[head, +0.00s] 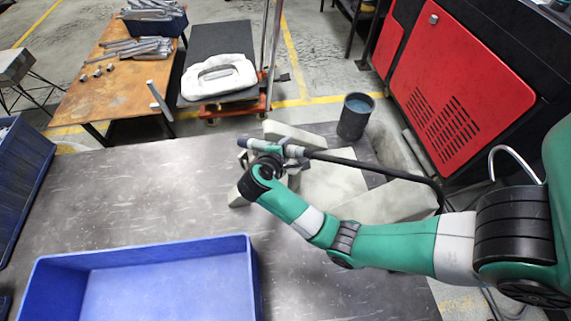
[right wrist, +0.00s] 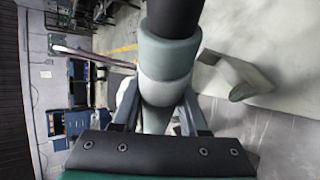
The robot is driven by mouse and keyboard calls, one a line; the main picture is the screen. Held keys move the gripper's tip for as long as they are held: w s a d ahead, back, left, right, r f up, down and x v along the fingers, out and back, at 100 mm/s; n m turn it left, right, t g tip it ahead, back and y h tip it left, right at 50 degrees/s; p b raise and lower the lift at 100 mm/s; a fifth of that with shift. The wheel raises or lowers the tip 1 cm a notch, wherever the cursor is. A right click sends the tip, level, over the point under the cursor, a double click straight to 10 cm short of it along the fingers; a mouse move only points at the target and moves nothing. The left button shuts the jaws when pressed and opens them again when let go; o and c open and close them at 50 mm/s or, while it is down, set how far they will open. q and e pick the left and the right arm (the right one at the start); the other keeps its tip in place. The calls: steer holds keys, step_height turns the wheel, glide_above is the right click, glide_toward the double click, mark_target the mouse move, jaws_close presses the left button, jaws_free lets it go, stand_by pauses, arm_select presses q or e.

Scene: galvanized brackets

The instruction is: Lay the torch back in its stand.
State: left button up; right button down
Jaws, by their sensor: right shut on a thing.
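The torch (head: 263,146) is a grey, tube-like tool with a black cable running off to the right in the head view. My right gripper (head: 285,155) is shut on its body and holds it over the far part of the table. In the right wrist view the torch (right wrist: 168,55) fills the middle as a thick grey and black cylinder between the fingers. A grey angled piece (right wrist: 238,76), perhaps part of the stand, shows beside the torch there, apart from it. Pale blocks lie under the gripper in the head view; my arm hides part of them. My left gripper is out of view.
An empty-looking blue bin (head: 150,285) stands at the table's front. A dark cup (head: 355,116) stands behind the torch to the right. A pale slab (head: 385,203) lies under the cable. The table's (head: 130,190) left middle is clear. A red machine (head: 455,85) stands beyond.

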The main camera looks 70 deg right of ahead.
step_height(320, 180, down, 7)
steer(key=b, duration=0.2)
steer(key=shift+c, duration=2.2)
jaws_free()
steer(key=shift+r, duration=0.1)
steer(key=p+v, duration=0.2)
steer(key=v, duration=0.9)
steer(key=shift+a, duration=0.25)
